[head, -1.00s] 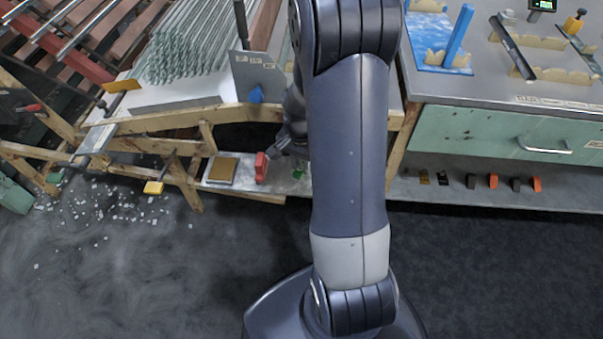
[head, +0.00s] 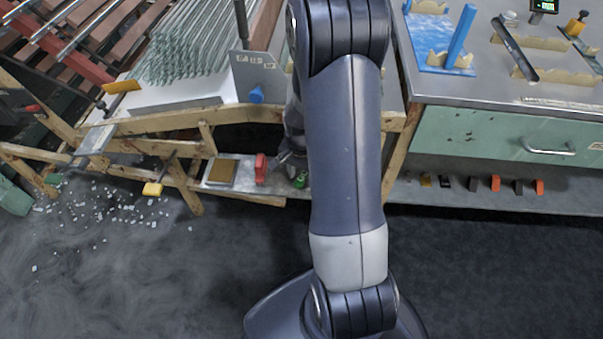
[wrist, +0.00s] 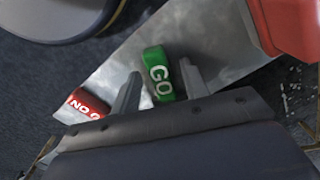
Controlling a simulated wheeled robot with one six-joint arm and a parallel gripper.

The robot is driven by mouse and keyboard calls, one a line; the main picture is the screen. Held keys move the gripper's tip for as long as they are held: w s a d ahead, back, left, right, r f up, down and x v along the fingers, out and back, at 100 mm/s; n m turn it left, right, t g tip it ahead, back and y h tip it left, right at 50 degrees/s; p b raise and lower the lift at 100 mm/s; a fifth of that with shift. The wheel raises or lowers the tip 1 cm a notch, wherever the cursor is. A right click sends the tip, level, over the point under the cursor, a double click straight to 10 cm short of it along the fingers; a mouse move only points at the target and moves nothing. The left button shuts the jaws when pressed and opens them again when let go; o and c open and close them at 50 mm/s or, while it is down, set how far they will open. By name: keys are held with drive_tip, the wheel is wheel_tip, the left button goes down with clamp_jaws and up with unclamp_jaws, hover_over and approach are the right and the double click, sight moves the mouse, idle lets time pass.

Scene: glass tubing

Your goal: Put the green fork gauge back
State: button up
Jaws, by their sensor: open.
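The green fork gauge (wrist: 158,72), marked GO, lies on a grey metal shelf (wrist: 115,68) in the wrist view. It also shows as a small green spot (head: 300,181) on the low shelf in the head view, partly hidden by my arm. My gripper (wrist: 160,69) is open, with one finger on each side of the gauge in the wrist picture. I see a gap at both fingers; whether the tips are down at its level I cannot tell. In the head view my gripper (head: 290,161) is beside the gauge, mostly behind my arm.
A red gauge (wrist: 88,103) marked NO GO lies to the left on the shelf. A larger red block (wrist: 290,25) stands to the right; in the head view it is upright (head: 261,168) beside a brown-topped plate (head: 222,172). Wooden framing and a bench top lie above the shelf.

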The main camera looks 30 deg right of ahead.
sight(302, 177)
drive_tip(key=shift+r, duration=0.1)
wheel_tip(302, 177, up, 12)
drive_tip(key=p, duration=0.3)
idle(0.4)
